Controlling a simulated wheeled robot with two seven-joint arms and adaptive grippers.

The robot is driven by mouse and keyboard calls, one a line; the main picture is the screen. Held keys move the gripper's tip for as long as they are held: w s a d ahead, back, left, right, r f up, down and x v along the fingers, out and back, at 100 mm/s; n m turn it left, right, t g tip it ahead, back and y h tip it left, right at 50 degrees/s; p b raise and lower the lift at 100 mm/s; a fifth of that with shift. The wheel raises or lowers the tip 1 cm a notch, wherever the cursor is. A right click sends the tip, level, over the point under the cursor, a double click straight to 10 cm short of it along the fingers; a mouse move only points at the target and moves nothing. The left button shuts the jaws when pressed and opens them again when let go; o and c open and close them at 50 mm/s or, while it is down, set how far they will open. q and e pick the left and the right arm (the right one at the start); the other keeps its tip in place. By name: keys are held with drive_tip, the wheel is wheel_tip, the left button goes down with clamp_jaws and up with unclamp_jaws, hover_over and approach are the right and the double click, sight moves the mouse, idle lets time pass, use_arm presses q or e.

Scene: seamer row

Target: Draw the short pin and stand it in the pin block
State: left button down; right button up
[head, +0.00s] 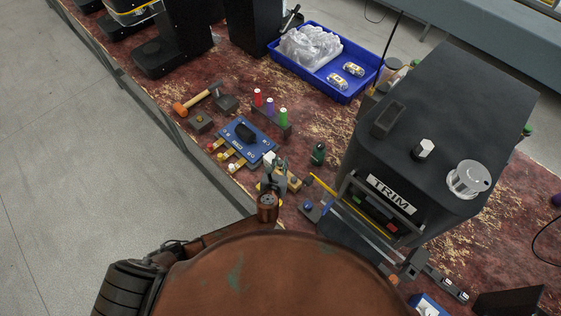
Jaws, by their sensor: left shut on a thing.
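My left gripper (272,168) is above the worn red bench, just right of the blue fixture. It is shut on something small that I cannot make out. The blue fixture (244,151) has a black block on top and yellow bars with small coloured knobs (221,157) along its near side. I cannot tell which piece is the short pin. A dark block (226,103) and a lower block with a brown top (201,122) lie beyond the fixture; I cannot tell which is the pin block. My right gripper is not in view.
An orange-handled hammer (196,99) and a rack with red, purple and green pieces (271,120) lie farther back. A blue tray (338,93) holds a clear bag and small packs. The large dark TRIM machine (440,135) stands close on the right. Bare bench lies between rack and tray.

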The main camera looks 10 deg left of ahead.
use_arm(q)
drive_tip(key=shift+p, duration=0.35)
idle(0.7)
drive_tip(key=shift+p, duration=0.6)
idle(0.6)
drive_tip(key=shift+f+b, duration=0.65)
drive_tip(key=shift+f, duration=0.3)
idle(0.4)
drive_tip(key=shift+r+p, duration=0.55)
drive_tip(key=shift+p, duration=0.25)
drive_tip(key=shift+p, duration=0.65)
idle(1.2)
